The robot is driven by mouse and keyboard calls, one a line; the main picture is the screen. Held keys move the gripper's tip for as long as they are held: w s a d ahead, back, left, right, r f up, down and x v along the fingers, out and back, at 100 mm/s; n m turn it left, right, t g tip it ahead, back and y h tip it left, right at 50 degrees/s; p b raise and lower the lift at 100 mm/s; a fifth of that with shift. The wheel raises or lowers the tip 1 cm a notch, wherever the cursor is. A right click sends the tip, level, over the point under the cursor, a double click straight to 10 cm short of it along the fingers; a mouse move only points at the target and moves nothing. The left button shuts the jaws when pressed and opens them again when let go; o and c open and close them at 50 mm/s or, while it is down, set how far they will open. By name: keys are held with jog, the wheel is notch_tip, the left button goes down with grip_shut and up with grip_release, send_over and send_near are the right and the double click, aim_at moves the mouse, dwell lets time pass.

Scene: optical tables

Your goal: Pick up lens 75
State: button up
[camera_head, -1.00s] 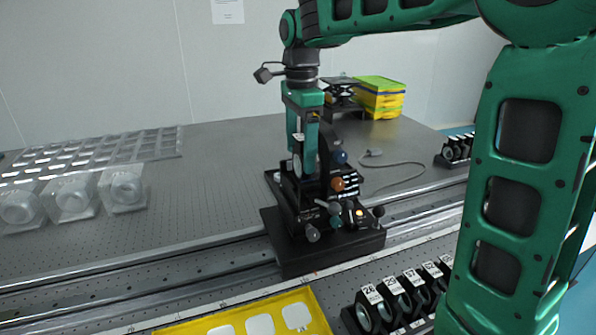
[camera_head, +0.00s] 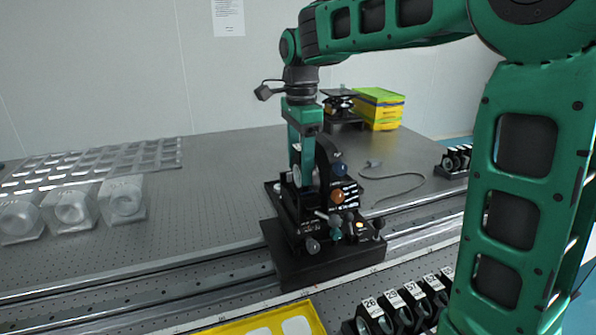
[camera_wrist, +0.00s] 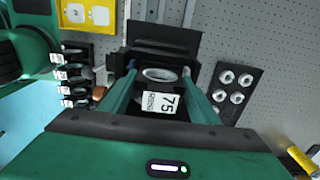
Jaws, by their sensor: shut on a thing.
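Lens 75 is a round lens in a dark holder with a white label reading 75 (camera_wrist: 160,103). It sits between my gripper's two fingers (camera_wrist: 158,84) in the wrist view. In the head view my gripper (camera_head: 306,172) points down at the black optical mount (camera_head: 318,260), which has several coloured knobs. The gripper is shut on the lens. The lens is mostly hidden there behind the fingers and mount, with a pale part showing at the left finger. I cannot tell whether the lens is clear of the mount.
A rack of labelled lenses (camera_head: 400,305) stands at the front right, beside a yellow tray (camera_head: 312,312). Clear boxed parts (camera_head: 70,206) are at the left. Yellow and green boxes (camera_head: 380,108) stand at the back. A cable (camera_head: 405,178) lies on the table. Rails run across the front.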

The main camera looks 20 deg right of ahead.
aim_at(296, 148)
jog(key=r, duration=0.2)
jog(key=a+r, duration=0.1)
jog(key=r, duration=0.1)
jog(key=shift+s+r, duration=0.1)
jog(key=shift+r, duration=0.1)
jog(key=s+a+r, duration=0.2)
jog(key=a+r, duration=0.4)
jog(key=a, duration=0.4)
jog(key=shift+a, duration=0.15)
